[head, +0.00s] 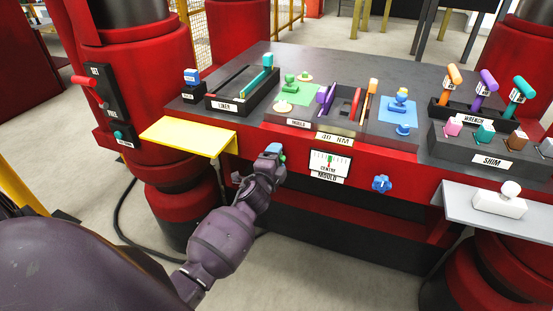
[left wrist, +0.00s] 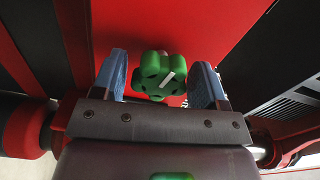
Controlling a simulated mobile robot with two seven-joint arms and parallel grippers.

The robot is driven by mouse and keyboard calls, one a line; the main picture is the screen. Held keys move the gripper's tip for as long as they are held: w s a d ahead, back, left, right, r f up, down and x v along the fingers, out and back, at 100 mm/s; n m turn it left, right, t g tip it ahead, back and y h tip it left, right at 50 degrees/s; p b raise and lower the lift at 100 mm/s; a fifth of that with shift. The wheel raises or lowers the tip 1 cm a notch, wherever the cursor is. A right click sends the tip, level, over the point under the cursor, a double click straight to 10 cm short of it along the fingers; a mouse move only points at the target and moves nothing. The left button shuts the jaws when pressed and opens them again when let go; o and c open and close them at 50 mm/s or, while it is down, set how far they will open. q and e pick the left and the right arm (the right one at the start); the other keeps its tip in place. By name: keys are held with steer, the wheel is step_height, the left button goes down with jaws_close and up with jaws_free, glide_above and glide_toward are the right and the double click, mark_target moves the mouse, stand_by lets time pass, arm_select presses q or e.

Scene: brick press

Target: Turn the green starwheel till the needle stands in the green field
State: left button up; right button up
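The green starwheel (left wrist: 155,72) shows in the left wrist view on the red front panel, with a white mark on its face. My left gripper (left wrist: 160,82) is open, one blue finger on each side of the wheel, with a gap on both sides. In the head view my left gripper (head: 274,150) is at the panel, left of the dial, and hides most of the wheel. The white dial (head: 330,163), labelled CENTRE MOULD, has a small green field near its middle. The needle is too small to place surely against it. My right gripper is not in view.
A yellow shelf (head: 188,136) juts out at the left, and a grey shelf (head: 500,217) with a white block at the right. Trays and coloured tools cover the tabletop above.

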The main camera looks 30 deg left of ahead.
arm_select(q)
steer(key=shift+o, duration=0.4)
steer(key=shift+s, duration=0.1)
steer(key=shift+s, duration=0.2)
steer(key=v, duration=1)
steer(key=shift+s, duration=0.1)
steer(key=s+d+f+n+g+h, duration=0.2)
steer(key=s+f+n, duration=0.4)
steer(key=s, duration=0.3)
steer(key=s+d+f+n+g+h, duration=0.2)
steer(key=s+d+f+n+g, duration=0.2)
steer(key=s+d+f+n, duration=0.2)
steer(key=s+f, duration=0.2)
steer(key=s, duration=0.2)
steer(key=shift+s+f+n, duration=0.2)
steer(key=shift+f+n, duration=0.05)
steer(key=shift+n, duration=0.05)
